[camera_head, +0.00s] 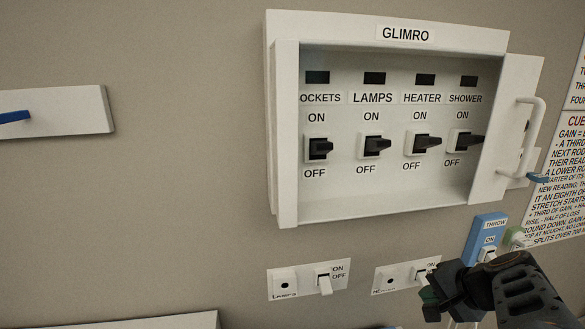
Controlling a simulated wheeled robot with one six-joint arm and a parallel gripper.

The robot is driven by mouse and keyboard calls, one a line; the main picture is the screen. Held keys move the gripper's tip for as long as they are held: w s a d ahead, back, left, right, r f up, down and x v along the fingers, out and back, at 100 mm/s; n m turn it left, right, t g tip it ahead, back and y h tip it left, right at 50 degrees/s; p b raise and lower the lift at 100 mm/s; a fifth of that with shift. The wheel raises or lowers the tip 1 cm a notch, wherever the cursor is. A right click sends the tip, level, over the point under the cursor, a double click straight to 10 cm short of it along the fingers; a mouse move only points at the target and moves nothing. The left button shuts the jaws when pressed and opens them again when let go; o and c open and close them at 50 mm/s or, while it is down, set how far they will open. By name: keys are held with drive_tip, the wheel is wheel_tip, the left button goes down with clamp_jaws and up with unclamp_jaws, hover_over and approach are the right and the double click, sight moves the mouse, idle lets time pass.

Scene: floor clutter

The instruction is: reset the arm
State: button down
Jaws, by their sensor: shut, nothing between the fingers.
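My gripper (438,298) is at the bottom right, in front of the wall below the open GLIMRO box (286,150). Its dark fingers are shut and nothing shows between them. It partly covers the right-hand small switch plate (384,281) and the lower part of a blue THROW plate (487,224). My arm comes in from the lower right corner.
The box holds black levers labelled sockets, lamps, heater and shower. Its door (505,140), with a white handle (533,135), stands open to the right. A LAMPS switch plate (307,279) is below. A white panel (70,112) is at left; posters (565,180) at right.

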drive_tip(key=s+a+r+n+g+h+p, duration=0.1)
drive_tip(key=s+a+r+n+g+p, duration=0.1)
drive_tip(key=a+r+n+p, duration=0.4)
drive_tip(key=s+a+r+n+g+h+p, duration=0.1)
drive_tip(key=s+a+r+n+h+p, duration=0.1)
drive_tip(key=a+r+n+p, duration=0.3)
drive_tip(key=s+a+r+p, duration=0.1)
drive_tip(key=a+r+p, duration=0.3)
drive_tip(key=p, duration=0.3)
drive_tip(key=shift+s+a+n+g, duration=0.25)
drive_tip(key=shift+n+g, duration=0.15)
drive_tip(key=c, duration=1.8)
unclamp_jaws()
drive_tip(key=shift+r, duration=0.1)
